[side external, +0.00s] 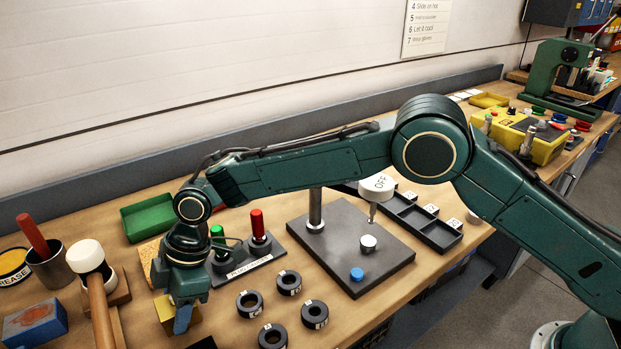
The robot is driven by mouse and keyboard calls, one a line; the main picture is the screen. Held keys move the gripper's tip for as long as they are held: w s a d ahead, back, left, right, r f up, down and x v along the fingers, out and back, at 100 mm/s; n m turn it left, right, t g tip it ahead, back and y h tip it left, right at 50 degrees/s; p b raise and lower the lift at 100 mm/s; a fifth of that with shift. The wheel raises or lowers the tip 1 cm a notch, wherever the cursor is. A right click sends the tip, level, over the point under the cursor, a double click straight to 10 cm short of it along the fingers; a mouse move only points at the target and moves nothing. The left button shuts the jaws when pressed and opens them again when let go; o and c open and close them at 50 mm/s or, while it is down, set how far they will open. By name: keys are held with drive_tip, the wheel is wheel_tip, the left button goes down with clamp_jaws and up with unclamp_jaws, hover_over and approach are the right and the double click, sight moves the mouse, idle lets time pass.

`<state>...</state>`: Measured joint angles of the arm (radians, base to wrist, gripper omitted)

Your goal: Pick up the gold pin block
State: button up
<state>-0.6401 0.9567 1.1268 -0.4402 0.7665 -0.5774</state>
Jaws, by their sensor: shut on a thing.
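The gold pin block (163,309) is at the lower left of the side external view, near the front of the wooden bench. My gripper (183,316) points down over it and is shut on it. The jaws cover much of the block, and only its gold edges show on either side. Whether the block touches the bench or is just above it, I cannot tell.
A mallet (100,302) lies to the left, with a blue box (35,322) beyond it. Several black rings (288,282) lie to the right. A stand with red and green handles (245,262) is behind. A dark plate (350,245) stands further right.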

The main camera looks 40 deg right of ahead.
wheel_tip(320, 180, up, 10)
idle(0.6)
idle(0.4)
